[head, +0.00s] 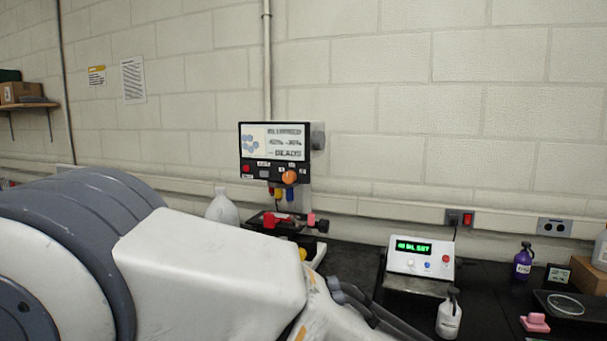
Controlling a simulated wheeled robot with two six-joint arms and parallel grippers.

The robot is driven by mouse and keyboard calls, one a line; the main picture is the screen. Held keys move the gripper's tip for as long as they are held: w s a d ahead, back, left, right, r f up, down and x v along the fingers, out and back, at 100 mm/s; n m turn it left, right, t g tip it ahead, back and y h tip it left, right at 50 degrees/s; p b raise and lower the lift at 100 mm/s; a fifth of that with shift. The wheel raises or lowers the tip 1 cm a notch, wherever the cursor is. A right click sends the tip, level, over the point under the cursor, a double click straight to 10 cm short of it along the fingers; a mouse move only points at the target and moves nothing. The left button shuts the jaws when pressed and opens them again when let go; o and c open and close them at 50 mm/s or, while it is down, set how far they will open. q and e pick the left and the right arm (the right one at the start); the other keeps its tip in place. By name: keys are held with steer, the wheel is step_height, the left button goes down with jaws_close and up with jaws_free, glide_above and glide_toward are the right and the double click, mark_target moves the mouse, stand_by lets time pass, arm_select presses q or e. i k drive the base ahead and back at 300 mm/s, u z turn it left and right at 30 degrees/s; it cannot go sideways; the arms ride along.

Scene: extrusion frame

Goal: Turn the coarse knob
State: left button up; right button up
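A monitor (274,155) on the wall side reads "BLURRED" above smaller text and "BEADS". An orange round knob (289,177) sits at its lower right edge. Below it stands a dark device with red parts (270,219) and a black round end (322,226) at its right; its lower part is hidden behind my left arm. I cannot tell which part is the coarse knob. My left arm fills the lower left; dark slender parts at its end, seemingly my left gripper (362,305), are partly cut off, so its opening is unclear. My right gripper is not in view.
A white box with a green display (422,258) stands on the black bench right of the device. A white bottle (449,315), a purple bottle (523,261), a pink block (535,322) and a black tray (580,305) are farther right. A white jug (222,207) stands behind my arm.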

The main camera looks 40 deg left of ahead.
mark_target(324, 226)
steer(key=u, duration=0.45)
steer(key=i, duration=0.9)
steer(key=z, duration=0.15)
